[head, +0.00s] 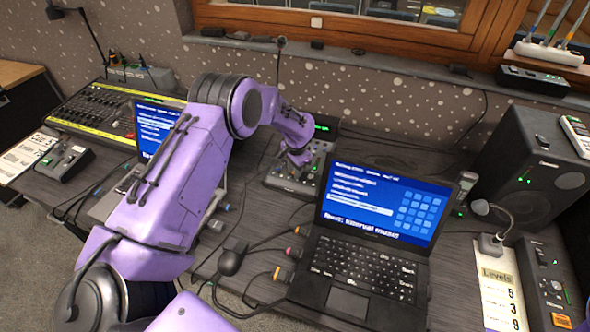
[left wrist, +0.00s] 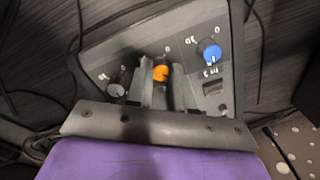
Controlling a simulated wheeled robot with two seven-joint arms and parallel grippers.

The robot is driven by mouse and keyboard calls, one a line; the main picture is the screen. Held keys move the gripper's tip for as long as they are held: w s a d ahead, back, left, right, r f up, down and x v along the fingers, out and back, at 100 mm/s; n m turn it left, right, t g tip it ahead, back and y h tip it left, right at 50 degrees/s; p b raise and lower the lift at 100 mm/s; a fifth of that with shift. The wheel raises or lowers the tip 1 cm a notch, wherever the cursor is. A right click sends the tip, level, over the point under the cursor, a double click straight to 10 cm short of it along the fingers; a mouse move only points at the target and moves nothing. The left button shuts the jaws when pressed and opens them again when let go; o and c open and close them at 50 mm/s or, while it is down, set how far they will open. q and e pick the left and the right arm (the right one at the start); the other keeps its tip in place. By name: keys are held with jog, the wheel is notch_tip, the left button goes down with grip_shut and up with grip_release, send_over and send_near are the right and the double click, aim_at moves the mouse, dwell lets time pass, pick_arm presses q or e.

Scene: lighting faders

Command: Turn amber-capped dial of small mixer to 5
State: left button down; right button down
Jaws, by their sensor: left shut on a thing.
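The small mixer (head: 283,181) stands on the desk behind the open laptop, and its panel (left wrist: 135,55) fills the middle of the left wrist view. The amber-capped dial (left wrist: 162,72) is between a blue-capped dial (left wrist: 209,51) and a grey-capped dial (left wrist: 116,90). My left gripper (head: 297,163) is over the mixer, and its fingers (left wrist: 161,88) are shut on the amber-capped dial, one on each side. A 0 mark shows beside the dial; the rest of its scale is hidden by the fingers, and I cannot read its setting. My right gripper is out of view.
The laptop (head: 357,268) stands in front of the mixer, with cables to its left. A larger fader desk (head: 92,112) is at left. The wall is close behind.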

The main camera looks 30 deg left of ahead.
pick_arm(q)
jog(key=m, duration=0.4)
jog(key=shift+s+m+t, duration=0.1)
jog(key=shift+m+t, duration=0.2)
jog(key=shift+m, duration=1.8)
jog(key=c, duration=1)
grip_release()
jog(key=r, duration=0.3)
jog(key=s+r+b, duration=0.1)
jog(key=r, duration=0.3)
jog(key=d+r+b, duration=0.1)
jog(key=r, duration=0.2)
jog(key=shift+s+r, duration=0.15)
jog(key=shift+r, duration=0.15)
